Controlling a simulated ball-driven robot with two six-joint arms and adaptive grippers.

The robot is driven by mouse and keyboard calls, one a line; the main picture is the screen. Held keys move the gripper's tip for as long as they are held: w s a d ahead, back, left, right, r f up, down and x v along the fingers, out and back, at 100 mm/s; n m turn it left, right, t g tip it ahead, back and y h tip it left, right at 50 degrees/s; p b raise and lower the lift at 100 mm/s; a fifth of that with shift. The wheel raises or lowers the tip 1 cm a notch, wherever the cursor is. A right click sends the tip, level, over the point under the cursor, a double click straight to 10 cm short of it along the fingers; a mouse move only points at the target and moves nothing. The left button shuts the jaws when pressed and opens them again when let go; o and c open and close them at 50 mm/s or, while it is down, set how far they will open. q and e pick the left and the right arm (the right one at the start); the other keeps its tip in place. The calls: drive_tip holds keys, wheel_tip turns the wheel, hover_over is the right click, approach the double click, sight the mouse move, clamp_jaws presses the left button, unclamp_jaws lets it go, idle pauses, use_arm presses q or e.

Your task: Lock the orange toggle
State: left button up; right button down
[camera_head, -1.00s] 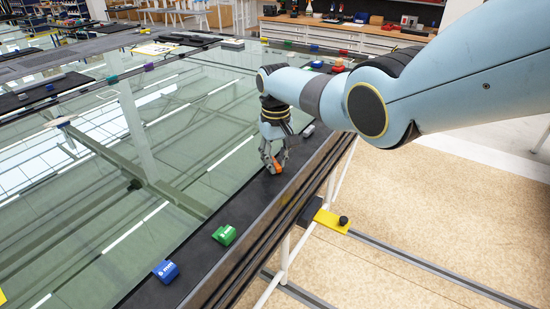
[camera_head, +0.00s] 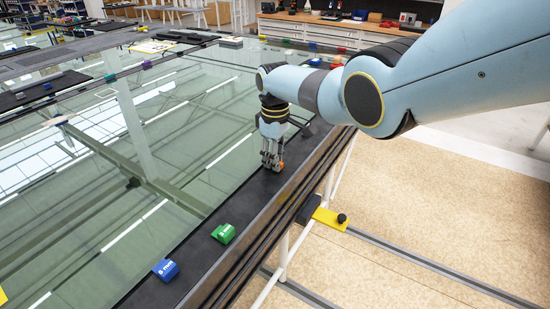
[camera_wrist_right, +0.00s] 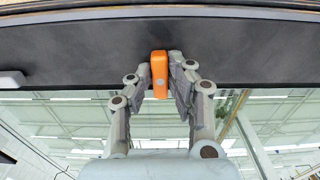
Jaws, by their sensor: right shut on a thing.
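The orange toggle (camera_head: 280,167) sits on the black frame edge (camera_head: 206,258) beside the glass. In the head view it is mostly hidden by my right gripper (camera_head: 272,163), which points down over it. In the right wrist view the orange toggle (camera_wrist_right: 159,74) stands between the two fingers of my right gripper (camera_wrist_right: 160,72). The fingers close in on its sides, and the gripper is shut on it. Whether the toggle is turned to its locked position I cannot tell. My left gripper is not in view.
A green block (camera_head: 223,233) and a blue block (camera_head: 165,269) stand along the same frame edge, nearer the front. A light grey block (camera_wrist_right: 12,80) is on the frame in the wrist view. A yellow bracket (camera_head: 329,217) sticks out on the right. Large glass (camera_head: 120,220) lies left.

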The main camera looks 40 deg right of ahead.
idle(0.3)
drive_tip(key=c, duration=1.3)
unclamp_jaws()
drive_tip(key=shift+o, duration=0.2)
drive_tip(key=shift+r, duration=0.15)
wheel_tip(320, 180, up, 12)
